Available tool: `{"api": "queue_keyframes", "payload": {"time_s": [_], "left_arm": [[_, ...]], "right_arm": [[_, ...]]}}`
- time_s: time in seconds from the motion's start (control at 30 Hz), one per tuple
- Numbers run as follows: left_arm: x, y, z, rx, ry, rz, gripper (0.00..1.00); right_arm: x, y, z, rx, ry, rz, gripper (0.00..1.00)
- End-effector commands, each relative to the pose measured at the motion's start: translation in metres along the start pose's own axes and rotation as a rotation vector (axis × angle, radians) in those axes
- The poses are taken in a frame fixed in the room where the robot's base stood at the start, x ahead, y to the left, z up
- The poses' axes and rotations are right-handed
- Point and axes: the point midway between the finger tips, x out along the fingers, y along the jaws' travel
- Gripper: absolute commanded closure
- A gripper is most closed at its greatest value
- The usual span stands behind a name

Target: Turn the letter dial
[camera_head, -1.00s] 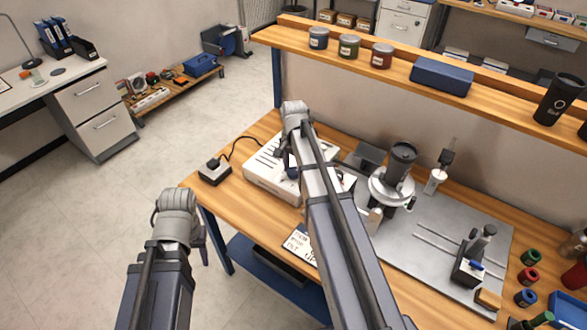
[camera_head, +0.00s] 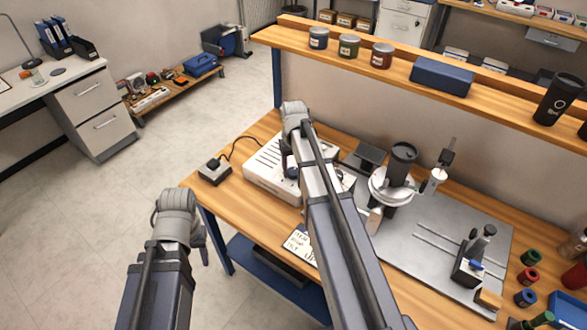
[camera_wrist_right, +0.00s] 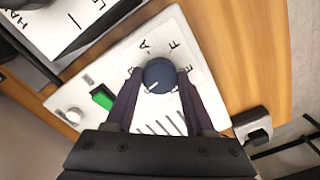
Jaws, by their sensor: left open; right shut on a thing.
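The letter dial (camera_wrist_right: 159,74) is a round dark blue knob with a white pointer line, on the white panel of a box (camera_head: 262,166). In the right wrist view its line points to the lower left. Several black letters, among them A and F, are printed around it. My right gripper (camera_wrist_right: 158,80) has its two dark purple fingers on either side of the dial and is shut on it. In the head view my right arm hides much of the box's front. My left gripper (camera_head: 204,241) hangs beyond the table's left edge, mostly hidden behind its wrist; it is open and away from the dial.
In the right wrist view a green switch (camera_wrist_right: 103,97) and a round white knob (camera_wrist_right: 73,115) sit on the panel. A small black-topped box (camera_head: 214,171) stands left of the white box. A marking machine (camera_head: 391,185) stands to the right. A written card (camera_head: 299,243) lies at the table's front.

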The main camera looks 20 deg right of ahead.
Motion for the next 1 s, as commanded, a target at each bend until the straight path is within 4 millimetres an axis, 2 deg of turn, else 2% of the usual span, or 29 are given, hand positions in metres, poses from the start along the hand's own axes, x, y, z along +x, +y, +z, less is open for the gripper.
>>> {"api": "queue_keyframes", "payload": {"time_s": [0.2,0.5,1.0], "left_arm": [[0.0001,0.0000,0.0000,0.000,0.000,0.000,0.52],[0.0001,0.0000,0.0000,0.000,0.000,0.000,0.52],[0.0001,0.0000,0.0000,0.000,0.000,0.000,0.52]], "right_arm": [[0.0001,0.0000,0.0003,-0.171,-0.001,0.000,1.00],[0.0001,0.0000,0.0003,-0.325,-0.001,0.000,1.00],[0.0001,0.0000,0.0004,-0.389,-0.001,0.000,1.00]]}}
